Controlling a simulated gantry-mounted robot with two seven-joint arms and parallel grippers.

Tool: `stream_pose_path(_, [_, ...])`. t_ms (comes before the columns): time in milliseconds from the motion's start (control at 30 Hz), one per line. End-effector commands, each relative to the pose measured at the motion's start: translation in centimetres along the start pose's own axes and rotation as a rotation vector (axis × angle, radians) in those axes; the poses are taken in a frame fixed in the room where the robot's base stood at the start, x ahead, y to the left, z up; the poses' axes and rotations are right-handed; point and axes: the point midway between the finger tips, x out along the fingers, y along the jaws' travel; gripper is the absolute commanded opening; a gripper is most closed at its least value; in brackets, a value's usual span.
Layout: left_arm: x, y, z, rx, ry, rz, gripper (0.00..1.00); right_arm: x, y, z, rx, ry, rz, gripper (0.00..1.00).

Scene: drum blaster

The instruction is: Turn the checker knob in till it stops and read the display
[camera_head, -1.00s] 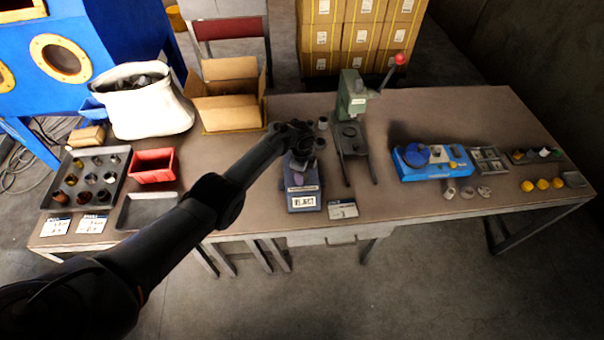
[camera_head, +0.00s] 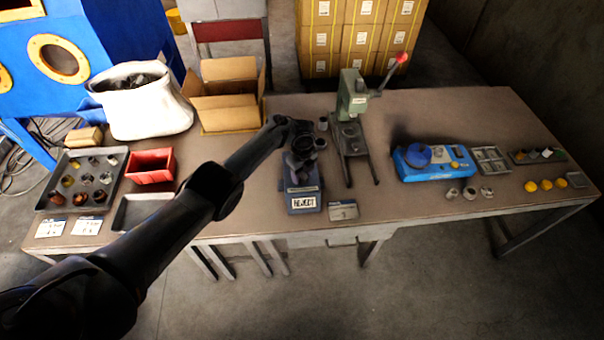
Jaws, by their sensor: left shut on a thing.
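The checker (camera_head: 303,188), a dark blue-grey device, stands on the table near the middle. Its white front display (camera_head: 303,202) shows dark letters that read REJECT. My left arm reaches in from the lower left, and my left gripper (camera_head: 302,146) is at the top of the checker. It is shut on the checker knob, which is mostly hidden behind the dark fingers and wrist. My right gripper is not in view.
A green press (camera_head: 351,108) with a red-tipped lever stands close to the right of the checker. A cardboard box (camera_head: 229,112) and red bin (camera_head: 150,165) are to the left. A blue fixture (camera_head: 432,172) is farther right.

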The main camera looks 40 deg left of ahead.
Motion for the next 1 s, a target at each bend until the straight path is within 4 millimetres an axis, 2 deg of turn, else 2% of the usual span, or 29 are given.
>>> stream_pose_path(800, [0.05,0.04,0.03,-0.003,-0.001,0.001,0.18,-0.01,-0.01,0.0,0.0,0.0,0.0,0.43])
stream_pose_path(833, [0.05,0.04,0.03,-0.003,-0.001,0.001,0.51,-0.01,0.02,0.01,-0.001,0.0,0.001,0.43])
stream_pose_path(967, [0.04,0.04,0.04,-0.003,-0.001,0.001,0.71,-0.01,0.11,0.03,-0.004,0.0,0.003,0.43])
stream_pose_path(1000, [0.04,0.03,0.03,-0.003,-0.001,0.001,0.73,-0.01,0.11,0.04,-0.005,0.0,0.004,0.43])
